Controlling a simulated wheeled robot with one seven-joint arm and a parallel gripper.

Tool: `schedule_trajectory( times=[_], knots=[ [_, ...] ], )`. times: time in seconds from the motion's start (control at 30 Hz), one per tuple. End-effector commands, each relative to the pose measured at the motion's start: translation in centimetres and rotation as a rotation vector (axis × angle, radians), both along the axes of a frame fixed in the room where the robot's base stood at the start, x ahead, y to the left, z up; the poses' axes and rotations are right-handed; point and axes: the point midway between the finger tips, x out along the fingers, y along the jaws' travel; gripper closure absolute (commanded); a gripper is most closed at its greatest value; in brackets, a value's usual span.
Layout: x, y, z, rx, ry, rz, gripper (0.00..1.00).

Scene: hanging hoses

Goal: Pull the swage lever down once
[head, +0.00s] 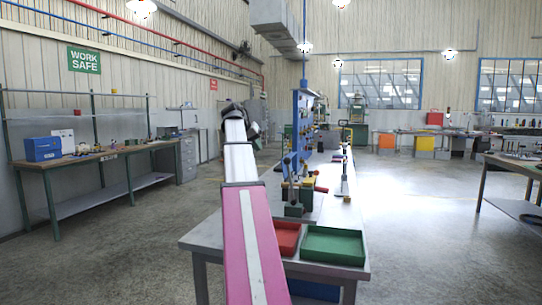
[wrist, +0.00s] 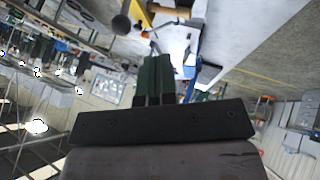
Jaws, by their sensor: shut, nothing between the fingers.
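A small bench tool (head: 294,196) with a dark green base stands on the near workbench (head: 215,238). Upright handles and a red-tipped handle (head: 320,189) show on or beside it; I cannot tell which is the swage lever. My gripper (wrist: 155,58) shows in the wrist view with its two dark green fingers together and nothing between them. In the wrist view, a dark round knob (wrist: 121,24) lies beyond and left of the fingertips, apart from them. In the head view my arm reaches forward, left of the tool, and the fingers cannot be made out.
A blue upright panel (head: 301,125) stands on the bench behind the tool. A red tray (head: 287,238) and a green tray (head: 333,246) sit at the bench's near end. A small stand (head: 345,180) is on the right. Open floor lies left of the bench.

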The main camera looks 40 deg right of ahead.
Motion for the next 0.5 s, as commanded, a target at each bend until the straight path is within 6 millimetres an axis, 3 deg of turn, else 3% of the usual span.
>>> schedule_trajectory(
  times=[0.5],
  knots=[
    [-0.2,-5.6,-6.8,0.001,0.002,-0.001,1.00]
  ],
)
